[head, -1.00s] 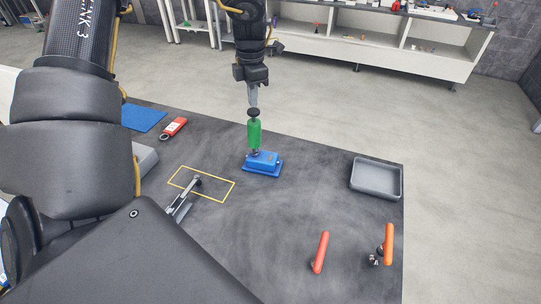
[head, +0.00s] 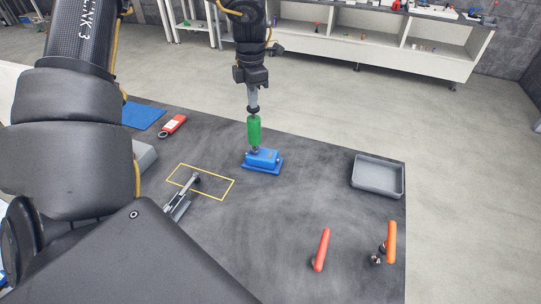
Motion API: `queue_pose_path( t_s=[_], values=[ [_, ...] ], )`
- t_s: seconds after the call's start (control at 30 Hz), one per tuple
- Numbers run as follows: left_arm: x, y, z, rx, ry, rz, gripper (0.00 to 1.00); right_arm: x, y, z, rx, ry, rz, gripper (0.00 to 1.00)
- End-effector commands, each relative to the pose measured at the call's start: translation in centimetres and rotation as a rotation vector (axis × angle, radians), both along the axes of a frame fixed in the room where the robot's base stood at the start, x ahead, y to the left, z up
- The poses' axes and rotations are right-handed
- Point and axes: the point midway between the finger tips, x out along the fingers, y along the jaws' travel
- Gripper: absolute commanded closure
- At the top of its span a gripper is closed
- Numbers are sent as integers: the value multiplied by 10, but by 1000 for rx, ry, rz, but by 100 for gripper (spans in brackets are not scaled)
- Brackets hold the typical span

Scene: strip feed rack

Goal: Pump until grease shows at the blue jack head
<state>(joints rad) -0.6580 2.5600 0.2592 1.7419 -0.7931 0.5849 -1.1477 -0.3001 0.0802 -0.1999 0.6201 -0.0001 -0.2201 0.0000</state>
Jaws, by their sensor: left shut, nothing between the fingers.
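A blue block (head: 263,160) on a blue foot plate sits on the dark table, and I take it to be the blue jack head. A green cylinder (head: 254,131) with a dark cap stands upright on its left part. My left gripper (head: 253,104) comes down from above with its fingers shut and nothing between them. Its tips are right at the dark cap; whether they touch it I cannot tell. No grease can be made out on the blue block at this size. My right gripper is not in view.
A metal lever tool (head: 181,201) lies partly across a yellow outline (head: 232,181). A grey tray (head: 377,191), a red handle (head: 321,250) and an orange handle (head: 391,242) are at right. A red device (head: 174,124) and blue mat (head: 145,116) lie left. The table's middle is clear.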

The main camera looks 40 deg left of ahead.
Motion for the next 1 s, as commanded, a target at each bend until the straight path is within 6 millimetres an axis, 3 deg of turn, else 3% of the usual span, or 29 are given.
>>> queue_pose_path(
  t_s=[0.47, 0.67, 1.0],
  values=[
    [0, 0, -15, 0, 1, 0, 100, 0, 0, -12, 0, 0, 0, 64],
    [0, 0, -9, 0, 0, 0, 100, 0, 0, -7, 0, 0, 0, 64],
    [0, 0, 23, 0, -1, 1, 100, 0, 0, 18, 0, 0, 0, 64]
  ],
)
